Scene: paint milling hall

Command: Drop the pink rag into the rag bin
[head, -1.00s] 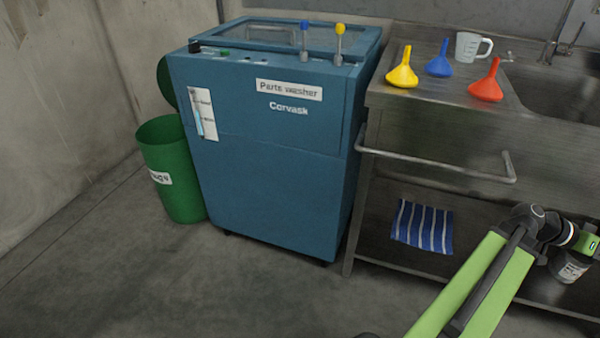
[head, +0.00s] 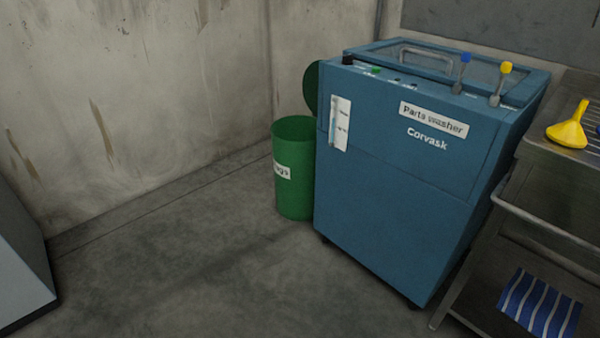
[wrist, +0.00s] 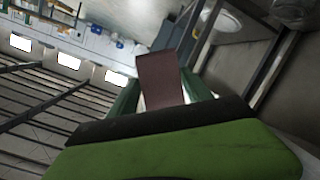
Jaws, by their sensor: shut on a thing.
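The rag bin (head: 294,192) is a green round bin with a white label, of which the letters "ags" show. It stands on the floor against the left side of the parts washer in the head view. Its top is open, and a dark green lid (head: 311,90) stands raised behind it. In the wrist view my gripper (wrist: 163,92) is shut on the pink rag (wrist: 160,76), which looks dull dark red here and sticks out between the green fingers. My gripper and the rag are out of the head view, so their distance from the bin cannot be told.
The blue parts washer (head: 405,190) stands right of the bin. A metal sink bench (head: 545,165) with a yellow funnel (head: 569,130) and a blue striped cloth (head: 540,303) is at the right. A grey box-like thing (head: 20,260) is at the left edge. The floor before the bin is clear.

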